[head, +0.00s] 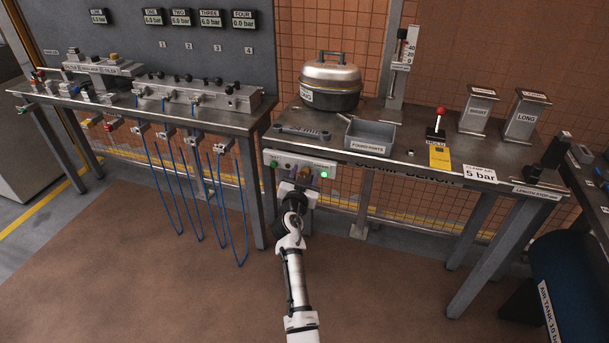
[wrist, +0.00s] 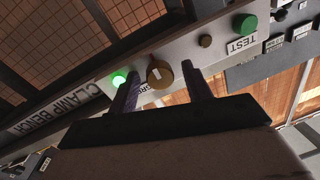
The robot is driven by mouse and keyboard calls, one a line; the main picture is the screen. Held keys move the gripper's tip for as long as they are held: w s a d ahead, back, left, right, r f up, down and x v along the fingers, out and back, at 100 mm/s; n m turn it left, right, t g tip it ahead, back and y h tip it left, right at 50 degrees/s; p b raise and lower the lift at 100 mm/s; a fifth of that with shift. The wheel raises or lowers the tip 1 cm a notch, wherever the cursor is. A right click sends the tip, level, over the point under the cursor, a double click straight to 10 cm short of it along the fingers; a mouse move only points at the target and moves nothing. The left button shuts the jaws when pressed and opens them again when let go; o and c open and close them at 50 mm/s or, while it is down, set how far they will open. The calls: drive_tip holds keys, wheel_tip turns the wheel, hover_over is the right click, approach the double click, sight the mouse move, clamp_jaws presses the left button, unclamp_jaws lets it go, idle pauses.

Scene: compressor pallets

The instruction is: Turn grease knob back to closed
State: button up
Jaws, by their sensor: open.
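The grease knob (wrist: 158,72) is a round brass-coloured knob with a pale mark on its face, on the light grey control panel (wrist: 180,50) at the clamp bench's front edge. In the head view the panel (head: 284,158) shows below the bench top, with the knob (head: 305,172) partly behind my gripper (head: 300,181). In the wrist view my gripper (wrist: 159,76) is open, one finger on each side of the knob. I see gaps between the fingers and the knob. The label beside the knob is partly hidden by a finger.
A lit green lamp (wrist: 118,79) sits close beside one finger. A dark button (wrist: 205,40) and a green TEST button (wrist: 245,24) are on the panel's other side. The bench top above holds a lidded pot (head: 331,85) and a grey tray (head: 370,136).

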drive_tip(key=c, duration=1)
drive_tip(key=shift+o, duration=0.2)
